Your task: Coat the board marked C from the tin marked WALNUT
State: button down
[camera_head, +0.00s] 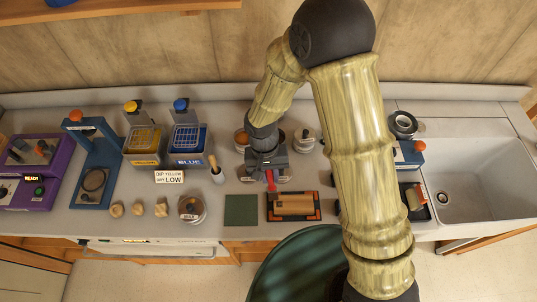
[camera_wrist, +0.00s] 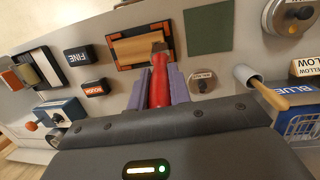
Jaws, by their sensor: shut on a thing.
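My gripper (camera_wrist: 160,88) is shut on a red-handled brush (camera_wrist: 159,82), which points away from the wrist. In the wrist view its brown bristle end overlaps the edge of a wooden board (camera_wrist: 132,46); I cannot tell whether it touches. The board lies in a dark tray with orange corners (camera_head: 270,217), and the head view shows the board (camera_head: 294,205) in front of my gripper (camera_head: 270,180). No letter on the board is readable. A small round metal lid or tin (camera_wrist: 202,86) with a label lies beside the brush; its label is too small to read surely.
A green mat (camera_head: 241,210) lies left of the tray. A lidded pot (camera_head: 191,209), a mortar with pestle (camera_head: 216,172) and yellow and blue baths (camera_head: 188,140) stand further left. FINE (camera_wrist: 78,58) and ROUGH (camera_wrist: 96,88) blocks lie near the tray. A sink (camera_head: 470,190) is right.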

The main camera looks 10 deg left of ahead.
aim_at(274, 186)
jog(key=shift+s, duration=0.1)
dwell(0.3)
jog(key=shift+f+b, duration=2.15)
jog(key=shift+f, duration=0.8)
jog(key=shift+d, duration=0.1)
jog(key=shift+d, duration=0.5)
jog(key=shift+f+b, duration=0.45)
jog(key=shift+w+d+r, duration=0.1)
jog(key=shift+w+d, duration=0.25)
jog(key=shift+d, duration=0.5)
